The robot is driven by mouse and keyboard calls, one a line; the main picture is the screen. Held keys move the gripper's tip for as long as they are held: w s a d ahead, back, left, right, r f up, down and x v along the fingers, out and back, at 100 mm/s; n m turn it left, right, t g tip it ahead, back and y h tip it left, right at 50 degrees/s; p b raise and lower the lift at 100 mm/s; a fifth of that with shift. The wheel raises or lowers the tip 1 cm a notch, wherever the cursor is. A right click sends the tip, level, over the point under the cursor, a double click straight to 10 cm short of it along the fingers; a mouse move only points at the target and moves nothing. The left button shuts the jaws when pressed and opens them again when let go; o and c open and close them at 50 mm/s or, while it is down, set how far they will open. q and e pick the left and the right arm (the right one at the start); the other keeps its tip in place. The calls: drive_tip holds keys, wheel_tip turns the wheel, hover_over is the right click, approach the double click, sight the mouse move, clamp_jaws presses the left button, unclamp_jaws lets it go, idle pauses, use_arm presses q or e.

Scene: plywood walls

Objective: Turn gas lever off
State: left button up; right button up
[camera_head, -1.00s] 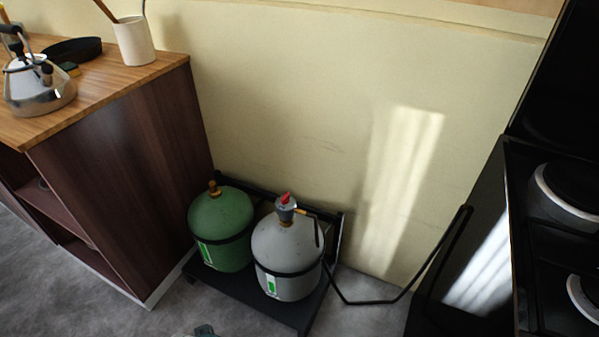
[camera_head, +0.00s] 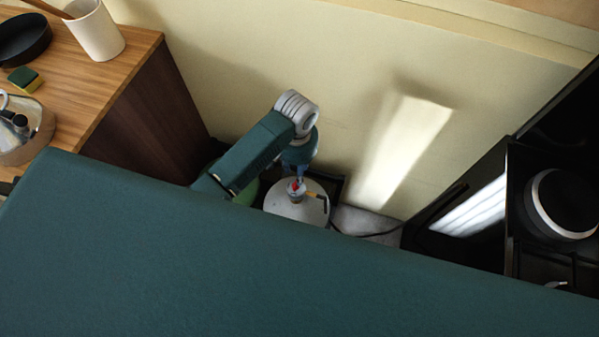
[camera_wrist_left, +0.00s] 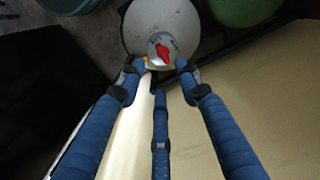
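The red gas lever (camera_head: 295,184) sits on top of the light grey gas cylinder (camera_head: 312,206). In the left wrist view the lever (camera_wrist_left: 162,53) lies on a round pale valve top, just beyond my fingertips. My left gripper (camera_wrist_left: 161,66) is open, its blue fingers spread with their tips to either side of the valve top; nothing is held. In the head view the left gripper (camera_head: 300,172) points down right above the lever, partly hidden by its own wrist. Contact with the lever cannot be told. My right gripper is not in view.
A green cylinder (camera_wrist_left: 238,10) stands beside the grey one, mostly hidden by my arm in the head view. The wall (camera_head: 350,100) is close behind. A wooden-topped cabinet (camera_head: 135,60) stands left, a black stove (camera_head: 560,205) right. My teal body covers the lower head view.

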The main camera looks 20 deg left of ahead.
sight(296, 185)
use_arm(q)
wheel_tip(296, 185, down, 9)
drive_tip(key=shift+r+b, duration=0.1)
drive_tip(key=shift+b, duration=0.2)
drive_tip(key=shift+a, duration=0.1)
clamp_jaws()
